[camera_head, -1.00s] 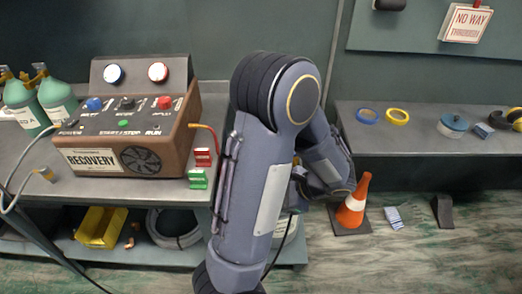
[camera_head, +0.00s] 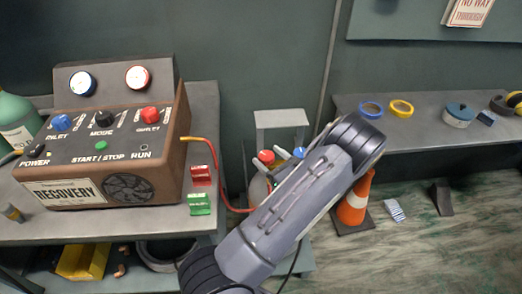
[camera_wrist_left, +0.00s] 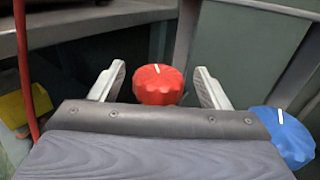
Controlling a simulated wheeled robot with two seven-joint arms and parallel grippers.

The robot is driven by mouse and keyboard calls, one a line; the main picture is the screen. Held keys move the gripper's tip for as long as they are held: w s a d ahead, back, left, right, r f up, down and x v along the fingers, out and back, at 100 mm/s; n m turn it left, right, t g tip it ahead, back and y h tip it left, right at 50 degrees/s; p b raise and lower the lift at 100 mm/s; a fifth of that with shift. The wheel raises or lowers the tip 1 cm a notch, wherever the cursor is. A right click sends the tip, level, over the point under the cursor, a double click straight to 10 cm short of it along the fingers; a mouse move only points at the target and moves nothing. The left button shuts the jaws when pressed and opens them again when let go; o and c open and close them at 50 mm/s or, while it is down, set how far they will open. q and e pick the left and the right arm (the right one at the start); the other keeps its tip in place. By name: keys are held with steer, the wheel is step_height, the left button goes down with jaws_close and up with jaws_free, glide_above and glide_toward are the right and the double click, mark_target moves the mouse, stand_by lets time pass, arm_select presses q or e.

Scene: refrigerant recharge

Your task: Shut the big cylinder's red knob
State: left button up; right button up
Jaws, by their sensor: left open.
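The big cylinder (camera_head: 258,190) stands on the floor level right of the left bench, mostly hidden behind my left arm. Its red knob (camera_head: 266,157) and a blue knob (camera_head: 299,153) show at its top. In the left wrist view the red knob (camera_wrist_left: 158,86) has a white mark pointing nearly straight away from me. My left gripper (camera_wrist_left: 160,80) is open, with one finger on each side of the red knob and visible gaps. The blue knob (camera_wrist_left: 286,137) is to the right, outside the fingers. My right gripper is out of view.
The brown recovery machine (camera_head: 104,190) stands on the left bench, with a red hose (camera_head: 222,188) running toward the cylinder. Red (camera_head: 200,174) and green (camera_head: 200,204) blocks sit at the bench edge. A traffic cone (camera_head: 354,204) stands right of my arm.

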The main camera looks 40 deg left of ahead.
mark_target(263, 152)
arm_select(q)
steer(key=shift+w+a, duration=0.15)
steer(key=shift+a, duration=1.65)
steer(key=c, duration=1)
